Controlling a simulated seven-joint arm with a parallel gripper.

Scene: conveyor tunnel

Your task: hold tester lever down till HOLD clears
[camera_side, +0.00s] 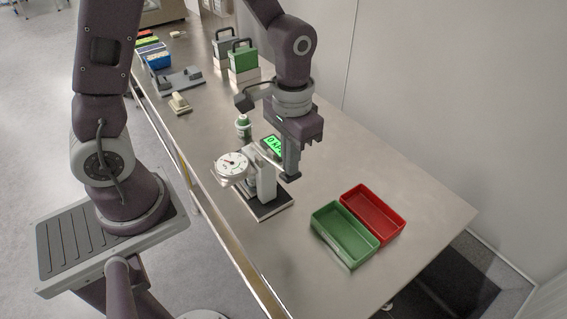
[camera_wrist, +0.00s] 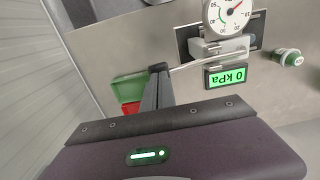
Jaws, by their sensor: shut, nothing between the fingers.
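The tester (camera_side: 264,188) stands on a dark base plate on the bench, with a round white dial (camera_side: 232,164) at its top. Its green display (camera_wrist: 228,77) reads 0 kPa, upside down in the wrist view; no HOLD word shows. A thin pale lever (camera_wrist: 190,64) runs from the tester body toward my fingers in the wrist view. My gripper (camera_side: 291,176) is shut and empty, pointing down at the right side of the tester. Its fingertips (camera_wrist: 158,68) are by the lever's end; I cannot tell whether they touch it.
A green tray (camera_side: 329,240) and a red tray (camera_side: 387,231) sit to the right of the tester, both empty. A green-and-white canister (camera_side: 243,127) stands behind it. Green and grey handled blocks (camera_side: 243,62) are further back. The bench's right end is clear.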

